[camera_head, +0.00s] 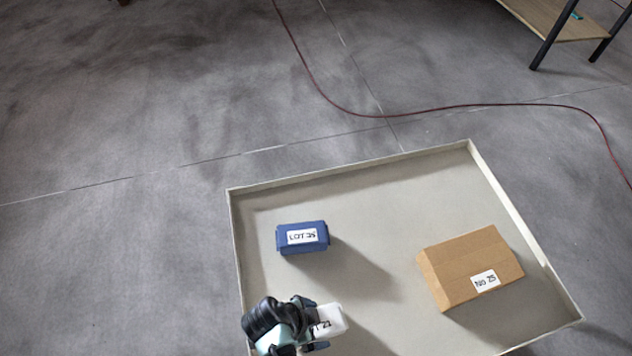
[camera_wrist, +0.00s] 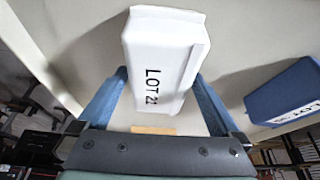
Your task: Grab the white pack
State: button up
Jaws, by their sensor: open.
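The white pack (camera_head: 328,319) lies in the tray near its front left, partly hidden by my gripper (camera_head: 311,325) in the head view. In the wrist view the white pack (camera_wrist: 160,52) is large, with "LOT 21" printed on it. My gripper (camera_wrist: 161,78) is open, with one blue finger on each side of the pack's near part. The far part of the pack reaches beyond the fingertips. I cannot tell whether either finger touches it.
The shallow tray (camera_head: 380,172) has low raised walls. A blue pack (camera_head: 302,237) labelled "LOT 35" or similar lies behind the white one; it also shows in the wrist view (camera_wrist: 283,92). A brown box (camera_head: 465,262) sits at the right. Bare tray floor lies between them.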

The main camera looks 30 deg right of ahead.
jog(key=shift+f, duration=0.2)
dwell(0.4)
grip_shut()
dwell(0.3)
